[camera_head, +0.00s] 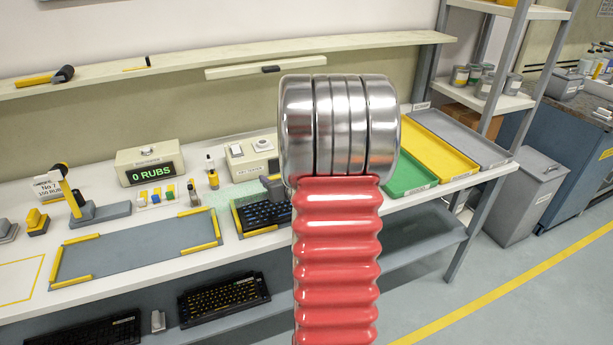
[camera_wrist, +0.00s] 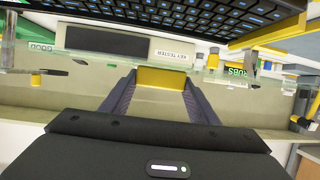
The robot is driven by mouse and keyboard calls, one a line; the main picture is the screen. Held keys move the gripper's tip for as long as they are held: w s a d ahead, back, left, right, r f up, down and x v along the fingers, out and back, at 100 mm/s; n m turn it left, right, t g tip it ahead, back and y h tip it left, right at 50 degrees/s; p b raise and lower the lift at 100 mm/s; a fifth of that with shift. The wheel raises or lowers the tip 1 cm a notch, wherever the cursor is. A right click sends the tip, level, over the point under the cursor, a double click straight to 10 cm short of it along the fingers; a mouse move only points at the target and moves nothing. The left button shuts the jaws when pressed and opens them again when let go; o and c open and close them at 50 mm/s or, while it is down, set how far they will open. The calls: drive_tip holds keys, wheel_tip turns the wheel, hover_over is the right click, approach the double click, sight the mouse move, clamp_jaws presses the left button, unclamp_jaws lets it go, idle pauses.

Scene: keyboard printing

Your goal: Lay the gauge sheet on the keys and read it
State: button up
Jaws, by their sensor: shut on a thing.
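The keyboard (camera_head: 258,214) is black and sits in a grey holder with yellow corners, partly hidden by my arm. It also shows in the upside-down wrist view (camera_wrist: 205,14), with blue-marked keys. The gauge sheet (camera_head: 232,196) is clear and pale green, spread level beside and behind the keyboard. In the wrist view it shows nearly edge-on, with a yellow tab (camera_wrist: 162,79) at its edge. My gripper (camera_wrist: 160,85) is shut on that tab. The sheet appears to be apart from the keys, but its far side is hidden by my arm.
The key tester (camera_head: 250,160) and a counter reading 0 RUBS (camera_head: 150,165) stand behind. Small bottles and coloured keycaps (camera_head: 168,193) lie left of the sheet. An empty grey mat (camera_head: 138,250) is left; green (camera_head: 408,175) and yellow (camera_head: 440,145) trays are right.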

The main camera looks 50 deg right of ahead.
drive_tip(key=shift+m+g+h, duration=0.3)
drive_tip(key=shift+m+h, duration=0.2)
drive_tip(key=s+d, duration=0.6)
drive_tip(key=shift+d+f, duration=0.15)
drive_tip(key=shift+f, duration=0.05)
drive_tip(key=shift+s+d, duration=0.1)
drive_tip(key=shift+s, duration=0.05)
drive_tip(key=shift+f, duration=2.55)
drive_tip(key=shift+f, duration=0.65)
drive_tip(key=o, duration=1.2)
